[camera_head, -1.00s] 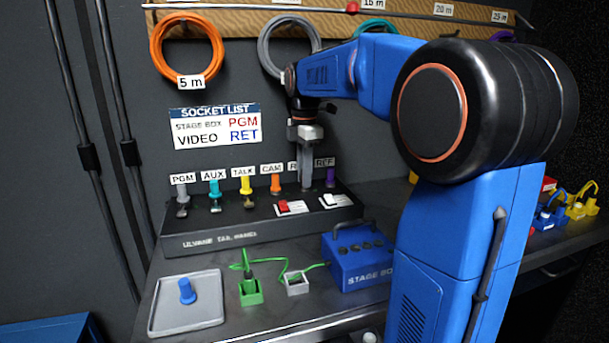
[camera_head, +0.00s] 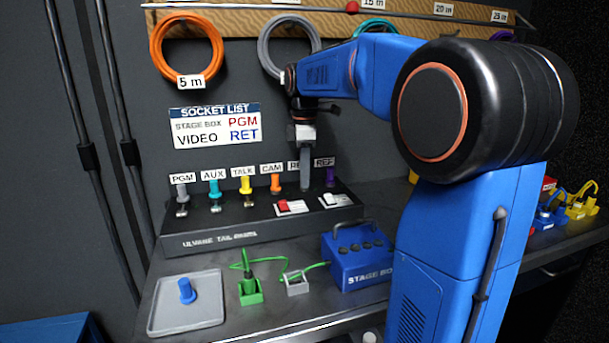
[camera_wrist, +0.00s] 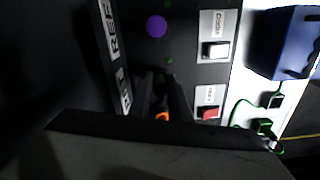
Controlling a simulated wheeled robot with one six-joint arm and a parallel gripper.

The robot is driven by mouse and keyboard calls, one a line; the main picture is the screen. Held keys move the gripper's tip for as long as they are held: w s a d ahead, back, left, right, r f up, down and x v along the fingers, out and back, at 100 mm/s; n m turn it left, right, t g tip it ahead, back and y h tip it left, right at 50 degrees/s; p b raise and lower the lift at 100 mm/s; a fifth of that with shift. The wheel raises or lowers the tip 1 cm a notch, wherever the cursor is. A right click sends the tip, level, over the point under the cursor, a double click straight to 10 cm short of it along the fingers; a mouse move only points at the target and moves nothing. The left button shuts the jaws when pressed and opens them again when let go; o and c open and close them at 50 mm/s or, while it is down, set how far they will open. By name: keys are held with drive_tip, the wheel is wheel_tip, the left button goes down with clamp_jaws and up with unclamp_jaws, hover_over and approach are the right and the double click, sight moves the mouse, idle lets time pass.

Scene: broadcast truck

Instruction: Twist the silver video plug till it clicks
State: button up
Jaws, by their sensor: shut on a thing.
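My gripper (camera_head: 305,182) points down over the RET place on the black panel (camera_head: 215,240), between the orange plug under CAM and the purple one under REF. Its fingers (camera_wrist: 162,95) look shut on the silver video plug. The plug itself is hidden by the fingers in both views, so I cannot see how it sits in the socket. The RET label is partly covered by my gripper in the head view. The socket list (camera_head: 215,125) on the wall pairs VIDEO with RET and STAGE BOX with PGM.
Grey, cyan, yellow and orange plugs stand left of my gripper; a purple one (camera_head: 330,177) is close on the right. Red (camera_head: 291,206) and white (camera_head: 335,200) switches sit in front. A blue stage box (camera_head: 357,258), green cable and grey tray (camera_head: 160,318) are nearer.

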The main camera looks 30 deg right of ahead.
drive_tip(key=shift+m, duration=1.7)
drive_tip(key=shift+m, duration=0.3)
drive_tip(key=o, duration=1)
wheel_tip(320, 180, up, 7)
drive_tip(key=shift+f, duration=0.1)
drive_tip(key=shift+r, duration=0.3)
